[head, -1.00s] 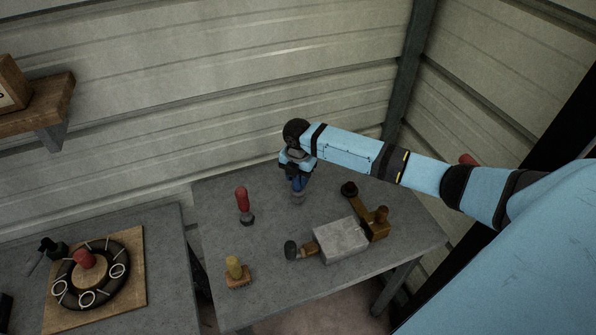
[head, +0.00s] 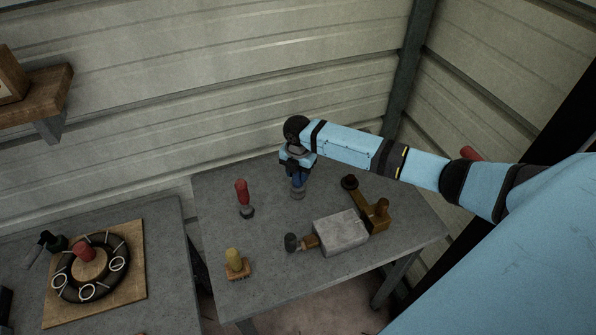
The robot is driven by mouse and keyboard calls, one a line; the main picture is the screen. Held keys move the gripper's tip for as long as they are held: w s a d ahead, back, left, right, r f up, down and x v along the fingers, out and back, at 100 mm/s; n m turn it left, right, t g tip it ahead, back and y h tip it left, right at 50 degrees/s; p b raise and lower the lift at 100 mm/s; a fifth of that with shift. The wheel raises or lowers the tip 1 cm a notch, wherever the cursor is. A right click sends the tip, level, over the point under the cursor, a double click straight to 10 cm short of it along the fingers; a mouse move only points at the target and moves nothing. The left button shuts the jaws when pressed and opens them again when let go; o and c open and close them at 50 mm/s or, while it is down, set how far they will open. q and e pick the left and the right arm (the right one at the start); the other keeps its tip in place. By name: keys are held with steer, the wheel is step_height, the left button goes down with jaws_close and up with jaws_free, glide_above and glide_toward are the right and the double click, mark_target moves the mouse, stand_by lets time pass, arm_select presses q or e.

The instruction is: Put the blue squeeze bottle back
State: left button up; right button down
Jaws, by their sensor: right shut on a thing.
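The blue squeeze bottle (head: 298,182) is at the back of the grey table (head: 280,275), upright, with my right gripper (head: 297,170) shut on it from above. The gripper and my wrist hide its upper part. Below the blue there is a grey round part (head: 297,194) at the table top; I cannot tell whether the bottle rests on it or is just above it. My left gripper is not in view.
A red-handled tool (head: 242,195) stands left of the bottle. A left table holds a board with a black ring (head: 60,285).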

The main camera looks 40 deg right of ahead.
steer(key=shift+f, duration=0.2)
steer(key=c, duration=0.6)
jaws_free()
steer(key=shift+r, duration=0.2)
step_height(320, 180, up, 14)
steer(key=shift+f+b, duration=0.25)
steer(key=shift+b, duration=0.8)
